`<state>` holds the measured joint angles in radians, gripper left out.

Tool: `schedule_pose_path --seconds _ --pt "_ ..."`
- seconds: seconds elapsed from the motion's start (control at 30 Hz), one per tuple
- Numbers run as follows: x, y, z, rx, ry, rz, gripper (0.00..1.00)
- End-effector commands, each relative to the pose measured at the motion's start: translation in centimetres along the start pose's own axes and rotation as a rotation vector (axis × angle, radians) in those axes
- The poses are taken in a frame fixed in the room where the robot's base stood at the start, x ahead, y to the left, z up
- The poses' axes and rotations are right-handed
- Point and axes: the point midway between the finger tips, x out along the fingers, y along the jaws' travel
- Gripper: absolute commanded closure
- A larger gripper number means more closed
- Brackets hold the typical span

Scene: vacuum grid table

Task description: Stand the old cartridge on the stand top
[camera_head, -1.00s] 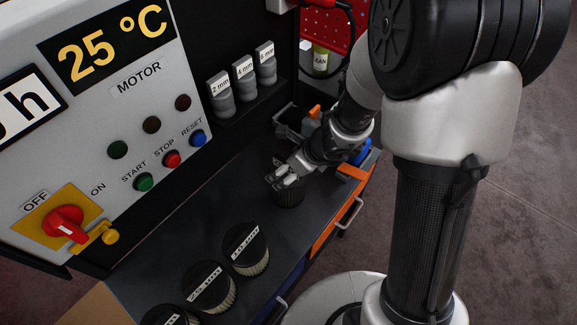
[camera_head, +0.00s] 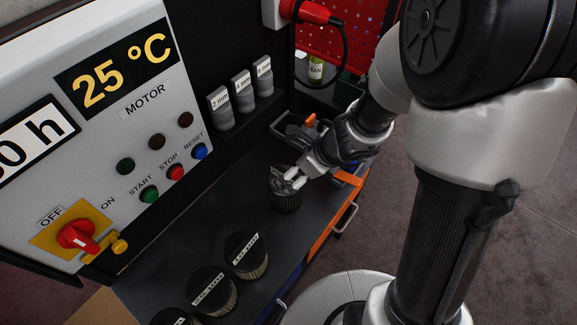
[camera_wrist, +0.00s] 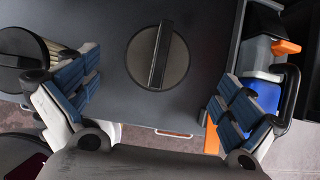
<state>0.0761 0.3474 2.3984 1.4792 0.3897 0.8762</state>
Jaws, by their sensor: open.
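A dark, grey-sided cartridge (camera_head: 286,200) stands upright on the dark bench top (camera_head: 200,250), apart from the row of paler ones; I take it for the old one. In the wrist view its round grey top (camera_wrist: 138,60), with a raised black bar across it, shows between my fingers. My gripper (camera_head: 292,181) is above it and partly covers its top. In the wrist view my gripper (camera_wrist: 158,80) has its blue-padded fingers wide apart, one on each side, with nothing between the pads. I cannot tell which surface is the stand top.
Several pale-pleated, labelled cartridges, one nearest (camera_head: 248,255), stand in a row on the bench top. Three labelled grey containers (camera_head: 243,92) stand on a ledge behind. A grey tray (camera_head: 290,130) with tools lies at the back. The control panel (camera_head: 110,180) borders the left side.

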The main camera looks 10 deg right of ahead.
Motion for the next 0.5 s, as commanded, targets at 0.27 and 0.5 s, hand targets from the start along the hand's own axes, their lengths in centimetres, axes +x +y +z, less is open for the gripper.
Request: schedule_pose_path --seconds 0.27,0.5 --pt "-4.5 0.0 0.1 0.001 0.000 0.000 0.00" --pt "-5.5 0.2 0.4 -0.043 -0.007 0.002 0.00"
